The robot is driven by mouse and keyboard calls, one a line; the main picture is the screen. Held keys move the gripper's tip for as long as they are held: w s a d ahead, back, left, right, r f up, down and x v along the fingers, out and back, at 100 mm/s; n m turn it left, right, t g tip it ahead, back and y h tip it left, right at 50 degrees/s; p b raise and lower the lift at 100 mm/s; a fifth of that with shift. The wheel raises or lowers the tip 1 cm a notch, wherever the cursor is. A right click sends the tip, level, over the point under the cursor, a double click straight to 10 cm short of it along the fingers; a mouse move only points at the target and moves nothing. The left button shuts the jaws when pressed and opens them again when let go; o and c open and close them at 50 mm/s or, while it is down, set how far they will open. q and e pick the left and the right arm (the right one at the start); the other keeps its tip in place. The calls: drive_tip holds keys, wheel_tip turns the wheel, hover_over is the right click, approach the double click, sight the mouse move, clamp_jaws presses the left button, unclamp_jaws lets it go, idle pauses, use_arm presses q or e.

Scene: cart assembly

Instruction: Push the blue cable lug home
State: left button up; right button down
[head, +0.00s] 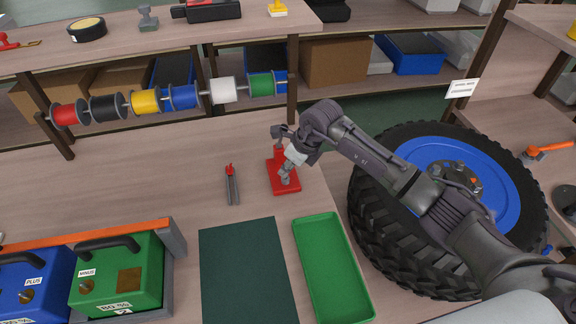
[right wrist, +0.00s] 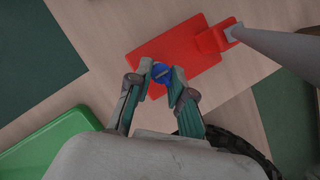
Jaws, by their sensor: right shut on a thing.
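The blue cable lug (right wrist: 160,73) shows in the right wrist view between my right fingertips, over a red base plate. My right gripper (right wrist: 161,80) is shut on it, and its fingers cover the lug's sides. In the head view my right gripper (head: 287,173) points down over the red base plate (head: 284,188), and the lug is hidden there. In the wrist view the red plate (right wrist: 192,60) carries a red block (right wrist: 212,38) with a grey bar leading off right. I cannot tell whether the lug touches the plate. My left gripper is not in view.
A red-tipped grey tool (head: 232,186) lies left of the plate. A dark green mat (head: 246,275) and a green tray (head: 333,268) lie in front. Cable spools (head: 146,101) hang behind. The table left of the tool is clear.

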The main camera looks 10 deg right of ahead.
drive_tip(key=shift+b, duration=0.3)
idle(0.5)
drive_tip(key=shift+f, duration=0.2)
drive_tip(key=shift+f+b, duration=0.75)
drive_tip(key=shift+b, duration=0.05)
drive_tip(key=shift+f, duration=0.15)
drive_tip(key=c, duration=1)
unclamp_jaws()
drive_tip(key=shift+o, duration=0.2)
drive_tip(key=v, duration=1.2)
